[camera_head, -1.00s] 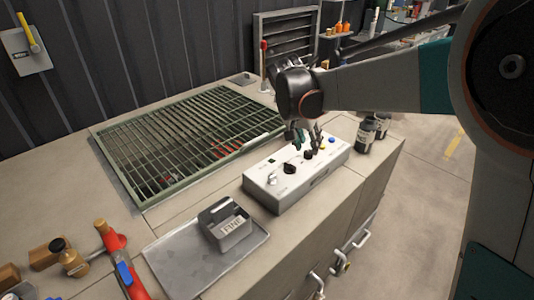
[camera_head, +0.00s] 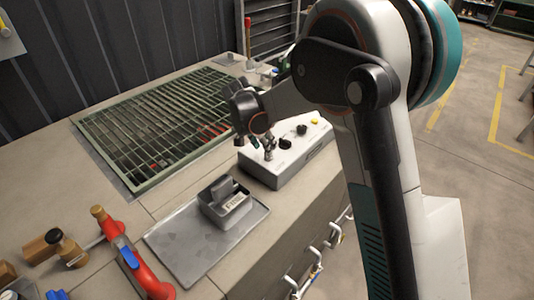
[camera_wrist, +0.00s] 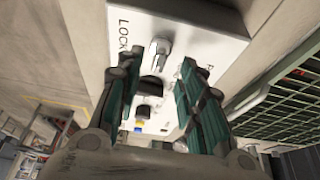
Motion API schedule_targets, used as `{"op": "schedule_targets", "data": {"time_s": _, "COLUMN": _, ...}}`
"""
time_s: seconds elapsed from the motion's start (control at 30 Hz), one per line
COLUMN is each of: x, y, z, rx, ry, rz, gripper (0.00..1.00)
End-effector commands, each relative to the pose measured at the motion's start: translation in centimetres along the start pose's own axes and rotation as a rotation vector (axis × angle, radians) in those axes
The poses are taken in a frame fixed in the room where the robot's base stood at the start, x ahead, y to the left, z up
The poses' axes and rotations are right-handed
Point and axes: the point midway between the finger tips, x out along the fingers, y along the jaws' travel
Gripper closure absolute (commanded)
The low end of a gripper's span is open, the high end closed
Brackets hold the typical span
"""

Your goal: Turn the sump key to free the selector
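The light grey control box (camera_head: 300,164) sits on the bench. In the wrist view, its silver sump key (camera_wrist: 159,50) stands up from the panel beside the printed word "LOCK". In the head view, the key is hidden behind my gripper (camera_head: 263,152), which is low over the box's left end. In the wrist view, my gripper (camera_wrist: 160,66) is open, with one green-padded finger on each side of the key's line. I see no clear contact with the key. Two black knobs, one probably the selector (camera_wrist: 151,86), sit further along the panel.
A green floor-type grating (camera_head: 150,175) lies behind the box. A grey tray (camera_head: 185,250) holding a small grey bin (camera_head: 225,212) is to its left, near a red tool (camera_head: 140,270). Handles (camera_head: 333,235) stick out from the bench front. A yellow button (camera_head: 314,121) is on the box.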

Motion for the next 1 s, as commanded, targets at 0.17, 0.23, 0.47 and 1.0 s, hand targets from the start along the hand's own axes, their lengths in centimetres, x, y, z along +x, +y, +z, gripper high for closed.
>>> {"op": "schedule_targets", "data": {"time_s": 0.17, "x": 2.9, "y": 0.0, "z": 0.0, "rx": 0.0, "ry": 0.0, "rz": 0.001, "gripper": 0.65}}
{"op": "schedule_targets", "data": {"time_s": 0.23, "x": 3.5, "y": 0.1, "z": 0.0, "rx": 0.0, "ry": 0.0, "rz": 0.001, "gripper": 0.65}}
{"op": "schedule_targets", "data": {"time_s": 0.47, "x": 4.3, "y": 0.1, "z": 0.0, "rx": -0.001, "ry": 0.0, "rz": 0.001, "gripper": 0.65}}
{"op": "schedule_targets", "data": {"time_s": 1.0, "x": 4.3, "y": 0.0, "z": 0.0, "rx": -0.001, "ry": 0.0, "rz": 0.0, "gripper": 1.0}}
